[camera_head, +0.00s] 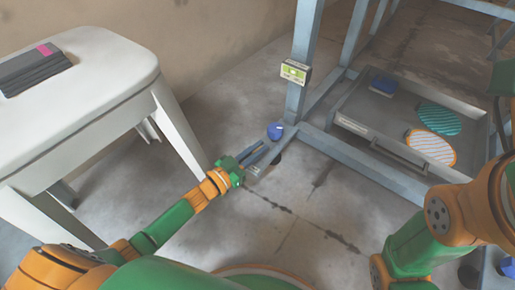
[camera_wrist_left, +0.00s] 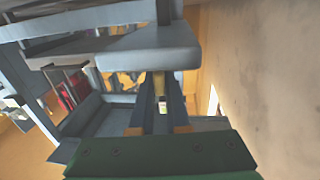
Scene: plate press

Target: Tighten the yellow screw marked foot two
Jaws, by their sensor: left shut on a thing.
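My left gripper (camera_head: 264,152) reaches low to the foot of the blue-grey metal frame (camera_head: 305,75), beside a blue round knob (camera_head: 275,131). In the left wrist view a yellow screw (camera_wrist_left: 159,84) stands between the dark fingers of my left gripper (camera_wrist_left: 159,95), under a grey plate. The gripper is shut on it. In the head view the screw is hidden at the fingers. My right arm shows at the right, but its gripper is out of view.
A white table (camera_head: 80,85) with a dark book-like thing (camera_head: 35,70) stands at the left. A grey tray (camera_head: 352,125) at the right holds a teal plate (camera_head: 440,119) and an orange-striped plate (camera_head: 431,147). Floor between is clear.

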